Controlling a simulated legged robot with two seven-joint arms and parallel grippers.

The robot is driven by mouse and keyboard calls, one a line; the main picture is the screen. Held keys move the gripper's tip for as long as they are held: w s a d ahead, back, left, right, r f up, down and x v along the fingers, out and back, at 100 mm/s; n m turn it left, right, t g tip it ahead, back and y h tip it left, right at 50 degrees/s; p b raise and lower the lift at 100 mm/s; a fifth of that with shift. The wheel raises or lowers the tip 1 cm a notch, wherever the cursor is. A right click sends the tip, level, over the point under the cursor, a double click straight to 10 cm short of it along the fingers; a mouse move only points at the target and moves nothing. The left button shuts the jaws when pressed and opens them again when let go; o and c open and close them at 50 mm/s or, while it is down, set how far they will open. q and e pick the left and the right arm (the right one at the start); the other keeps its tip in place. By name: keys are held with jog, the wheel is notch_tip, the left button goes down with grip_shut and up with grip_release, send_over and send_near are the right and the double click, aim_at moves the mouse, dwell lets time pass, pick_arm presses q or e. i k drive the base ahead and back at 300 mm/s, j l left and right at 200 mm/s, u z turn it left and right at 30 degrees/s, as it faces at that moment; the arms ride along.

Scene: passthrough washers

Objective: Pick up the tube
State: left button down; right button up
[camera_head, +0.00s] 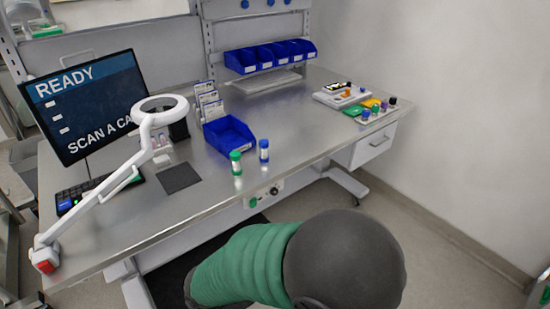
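Two small capped tubes stand upright on the metal workbench (215,199), near its front edge. One tube has a green cap (236,162) and the other, a little to its right and farther back, has a blue cap (264,151). They stand apart, in front of an open blue bin (229,135). Neither of my grippers shows in this view. A green ribbed section with a dark rounded end fills the bottom middle, well short of the tubes.
A monitor (85,105), a keyboard (100,190) and a white magnifier lamp (150,135) with a long arm occupy the left side. A dark pad (180,177) lies left of the tubes. Coloured parts and trays (343,96) sit at the right. Bench space right of the tubes is clear.

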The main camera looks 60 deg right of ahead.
aim_at(236, 171)
jog(key=z, duration=1.55)
jog(key=i+l+u, duration=0.4)
jog(key=i+l, duration=0.05)
jog(key=i, duration=0.1)
